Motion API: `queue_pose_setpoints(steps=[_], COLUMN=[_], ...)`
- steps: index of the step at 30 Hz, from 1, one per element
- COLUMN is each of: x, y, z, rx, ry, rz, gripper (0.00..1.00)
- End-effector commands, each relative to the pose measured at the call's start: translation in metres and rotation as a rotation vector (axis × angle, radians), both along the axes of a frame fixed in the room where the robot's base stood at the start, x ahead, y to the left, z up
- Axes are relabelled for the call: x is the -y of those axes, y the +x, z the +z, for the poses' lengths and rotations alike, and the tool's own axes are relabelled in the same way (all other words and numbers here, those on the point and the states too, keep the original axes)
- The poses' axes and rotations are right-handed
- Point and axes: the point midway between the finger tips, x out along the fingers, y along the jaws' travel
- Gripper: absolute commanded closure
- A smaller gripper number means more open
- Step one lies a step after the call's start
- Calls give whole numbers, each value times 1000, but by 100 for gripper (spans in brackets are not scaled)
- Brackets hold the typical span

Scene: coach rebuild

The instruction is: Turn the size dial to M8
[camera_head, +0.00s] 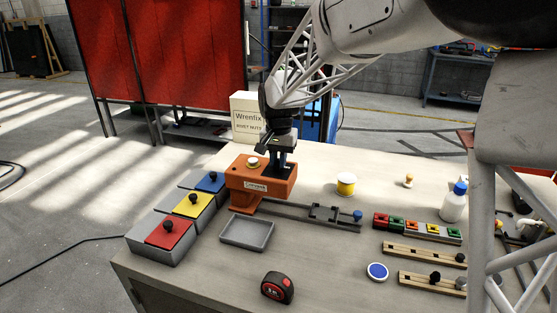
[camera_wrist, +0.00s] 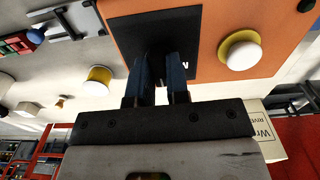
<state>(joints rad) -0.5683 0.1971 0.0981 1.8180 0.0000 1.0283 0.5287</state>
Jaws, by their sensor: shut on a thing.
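The orange machine (camera_head: 246,180) stands at the back left of the table, with a label on its front. In the wrist view its orange top (camera_wrist: 222,25) carries a black plate (camera_wrist: 122,32). My gripper (camera_head: 282,163) points down at the right part of this top. In the wrist view my gripper (camera_wrist: 165,62) has its two blue-grey fingers closed on the dark size dial (camera_wrist: 156,64) on the plate. The fingers hide most of the dial. A small white mark shows beside them, but I cannot read the dial's setting.
A white button with a yellow collar (camera_head: 253,162) sits on the machine's top. Lidded boxes in red (camera_head: 168,234), yellow and blue stand left. A grey tray (camera_head: 247,233), a slide rail (camera_head: 320,213) and a tape measure (camera_head: 277,287) lie in front. A white box (camera_head: 247,117) stands behind.

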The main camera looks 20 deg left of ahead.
Motion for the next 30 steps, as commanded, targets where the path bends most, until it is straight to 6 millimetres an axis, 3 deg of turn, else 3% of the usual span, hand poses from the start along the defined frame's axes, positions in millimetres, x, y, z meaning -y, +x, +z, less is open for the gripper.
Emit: queue_pose_setpoints(steps=[8, 30], x=[0, 0], y=[0, 0], z=[0, 0], rx=[1, 0], ry=[0, 0], rz=[140, 735], gripper=[100, 100])
